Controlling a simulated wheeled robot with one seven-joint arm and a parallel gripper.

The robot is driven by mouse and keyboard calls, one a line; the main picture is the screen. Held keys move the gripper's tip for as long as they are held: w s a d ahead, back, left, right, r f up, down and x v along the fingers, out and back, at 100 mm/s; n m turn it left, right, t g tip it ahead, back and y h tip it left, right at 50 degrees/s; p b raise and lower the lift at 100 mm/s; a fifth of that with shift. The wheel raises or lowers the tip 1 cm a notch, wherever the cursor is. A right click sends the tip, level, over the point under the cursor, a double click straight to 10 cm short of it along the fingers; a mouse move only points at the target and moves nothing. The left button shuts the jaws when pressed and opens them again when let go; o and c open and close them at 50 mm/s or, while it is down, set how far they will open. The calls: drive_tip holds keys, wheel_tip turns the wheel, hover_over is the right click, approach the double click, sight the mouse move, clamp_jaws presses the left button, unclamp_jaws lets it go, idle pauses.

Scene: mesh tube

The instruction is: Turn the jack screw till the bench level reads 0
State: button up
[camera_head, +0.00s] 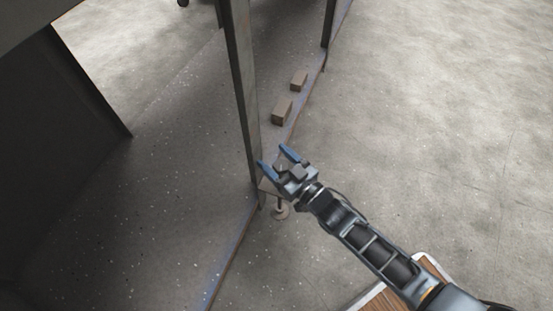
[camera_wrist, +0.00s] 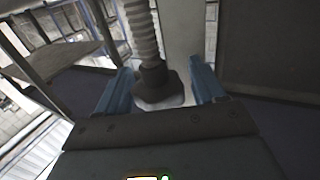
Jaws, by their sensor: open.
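The jack screw shows in the wrist view as a grey threaded rod (camera_wrist: 143,32) running into a dark collar with a pale, faceted end. The collar stands between the two blue fingers of my gripper (camera_wrist: 160,70), with a visible gap to the right finger; contact on the left is unclear. In the head view my gripper (camera_head: 277,160) is open beside the foot of a metal post (camera_head: 243,95). A round foot pad (camera_head: 281,211) shows on the floor just below it. No bench level reading is legible in either view.
Two small brown blocks (camera_head: 282,111) (camera_head: 299,80) lie along the floor rail beyond my gripper. A dark panel (camera_head: 70,110) stands at the left. The concrete floor (camera_head: 440,110) at the right is clear. A grey shelf-like plate (camera_wrist: 50,58) is at the left in the wrist view.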

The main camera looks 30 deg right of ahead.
drive_tip(key=shift+c, duration=0.4)
drive_tip(key=c, duration=0.9)
drive_tip(key=shift+d+m+h+p, duration=0.15)
drive_tip(key=shift+m+h+p, duration=0.15)
drive_tip(key=shift+m+h, duration=0.5)
drive_tip(key=shift+d+m+h, duration=0.1)
drive_tip(key=shift+m+h, duration=0.2)
drive_tip(key=shift+h, duration=0.7)
drive_tip(key=shift+s+d+m+g+h+p, duration=0.1)
drive_tip(key=shift+m+g+h+p, duration=0.1)
drive_tip(key=shift+m+h+p, duration=0.9)
drive_tip(key=shift+d+m+g+h+p, duration=0.1)
drive_tip(key=shift+m+g+h+p, duration=0.15)
drive_tip(key=shift+m+h, duration=0.9)
drive_tip(key=shift+s+d+f+m+g+h+b, duration=0.1)
drive_tip(key=shift+m+g+h+b, duration=0.3)
drive_tip(key=shift+h, duration=0.85)
drive_tip(key=shift+d+f+m+g+h+b, duration=0.1)
drive_tip(key=shift+m+g+h, duration=0.45)
drive_tip(key=shift+h, duration=0.65)
drive_tip(key=shift+r+m+g+h, duration=0.1)
drive_tip(key=shift+m+g+h, duration=0.3)
drive_tip(key=shift+m+h, duration=0.15)
drive_tip(key=shift+s+h, duration=0.1)
drive_tip(key=shift+h, duration=0.15)
